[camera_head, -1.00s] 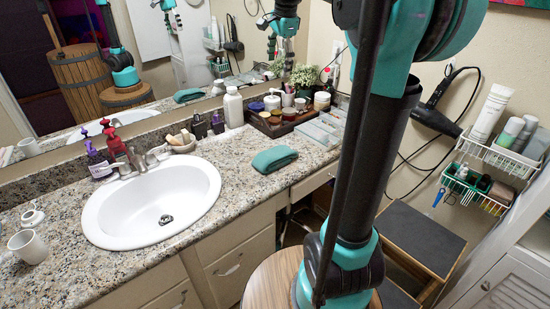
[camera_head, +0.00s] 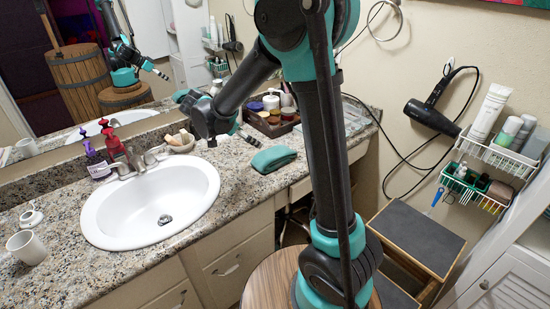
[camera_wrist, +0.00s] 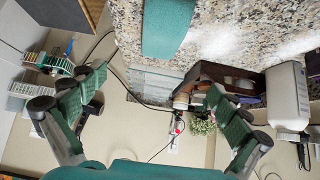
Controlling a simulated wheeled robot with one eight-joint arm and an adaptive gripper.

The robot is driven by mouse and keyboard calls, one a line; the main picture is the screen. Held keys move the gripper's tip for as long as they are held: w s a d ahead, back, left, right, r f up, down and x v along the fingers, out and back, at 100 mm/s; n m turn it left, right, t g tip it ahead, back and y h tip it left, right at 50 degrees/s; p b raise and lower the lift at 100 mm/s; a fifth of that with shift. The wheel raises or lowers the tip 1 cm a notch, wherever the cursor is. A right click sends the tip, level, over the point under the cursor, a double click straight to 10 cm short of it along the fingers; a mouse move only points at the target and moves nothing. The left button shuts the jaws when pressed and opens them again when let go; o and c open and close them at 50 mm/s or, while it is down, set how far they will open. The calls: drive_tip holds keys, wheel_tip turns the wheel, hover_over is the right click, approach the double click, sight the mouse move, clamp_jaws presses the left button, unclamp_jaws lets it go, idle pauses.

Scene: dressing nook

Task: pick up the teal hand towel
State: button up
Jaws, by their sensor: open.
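The teal hand towel (camera_head: 273,159) lies folded on the granite counter, right of the sink and near the front edge. In the wrist view the towel (camera_wrist: 168,28) shows at the top middle, beyond my fingers and cut off by the frame's edge. My gripper (camera_wrist: 155,88) is open and empty, with its two green-padded fingers spread wide apart. In the head view my gripper (camera_head: 224,133) is above the counter, behind and left of the towel, and looks apart from it. The wrist partly hides its fingers there.
A white sink (camera_head: 150,205) fills the counter's middle, with red and purple soap bottles (camera_head: 112,142) behind it. A dark tray of jars (camera_head: 270,122) stands behind the towel; a white bottle (camera_wrist: 287,95) shows near it. The counter (camera_head: 240,185) around the towel is clear.

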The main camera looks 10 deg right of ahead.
sight(272, 152)
drive_tip(key=x, duration=1.7)
drive_tip(key=shift+d+f, duration=0.1)
drive_tip(key=shift+f, duration=0.15)
drive_tip(key=c, duration=1.3)
